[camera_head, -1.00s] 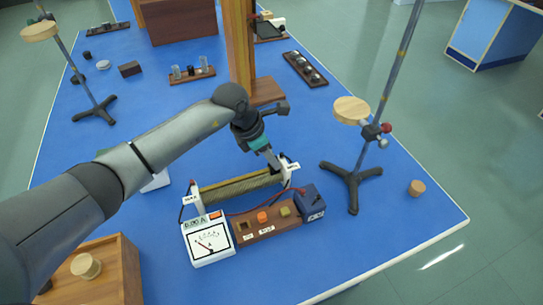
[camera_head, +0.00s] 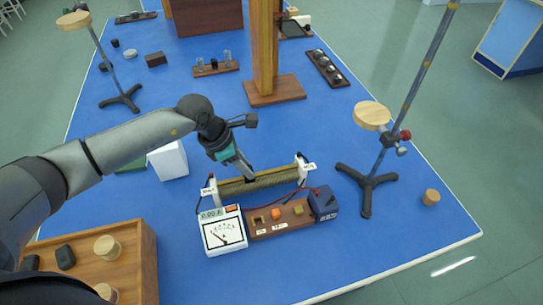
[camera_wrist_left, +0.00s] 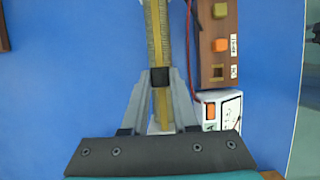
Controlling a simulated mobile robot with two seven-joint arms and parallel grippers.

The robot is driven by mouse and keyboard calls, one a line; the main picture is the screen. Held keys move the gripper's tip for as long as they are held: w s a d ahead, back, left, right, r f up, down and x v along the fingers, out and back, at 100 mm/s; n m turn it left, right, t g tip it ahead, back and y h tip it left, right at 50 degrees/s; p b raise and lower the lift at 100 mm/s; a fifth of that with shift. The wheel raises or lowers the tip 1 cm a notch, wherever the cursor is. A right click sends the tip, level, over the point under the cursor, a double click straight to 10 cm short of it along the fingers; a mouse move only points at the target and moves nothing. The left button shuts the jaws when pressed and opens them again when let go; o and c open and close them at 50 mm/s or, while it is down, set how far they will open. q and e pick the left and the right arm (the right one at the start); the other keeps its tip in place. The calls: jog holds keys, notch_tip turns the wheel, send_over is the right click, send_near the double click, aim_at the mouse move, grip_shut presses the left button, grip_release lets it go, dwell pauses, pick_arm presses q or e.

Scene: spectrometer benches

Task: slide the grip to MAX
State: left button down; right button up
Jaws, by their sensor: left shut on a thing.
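The rheostat (camera_head: 271,181) is a long wound coil with a brass rod above it, held between two white end posts on the blue bench. Small labels sit on the left post (camera_head: 211,190) and the right post (camera_head: 303,169); I cannot read them surely. The grip is a small black block (camera_wrist_left: 159,77) on the rod. My left gripper (camera_head: 249,179) reaches down onto the rod near its middle. In the left wrist view its two fingers (camera_wrist_left: 159,80) are closed on the black grip. In the head view the grip is hidden by the fingers. My right gripper is out of view.
A white ammeter (camera_head: 222,230) and a wooden block board (camera_head: 280,218) with a blue box (camera_head: 323,203) stand just in front of the rheostat, joined by wires. A stand (camera_head: 367,185) is to the right, a wooden tray (camera_head: 140,262) at the lower left.

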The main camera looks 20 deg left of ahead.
pick_arm(q)
jog(key=s+a, duration=0.1)
jog(key=a, duration=0.1)
jog(key=s+a, duration=0.2)
jog(key=a, duration=0.1)
jog(key=shift+s+a, duration=0.35)
jog(key=c, duration=0.7)
grip_release()
jog(key=shift+s+a, duration=0.1)
jog(key=shift+r, duration=0.1)
jog(key=v, duration=1.5)
jog(key=shift+a, duration=0.1)
jog(key=shift+s, duration=0.1)
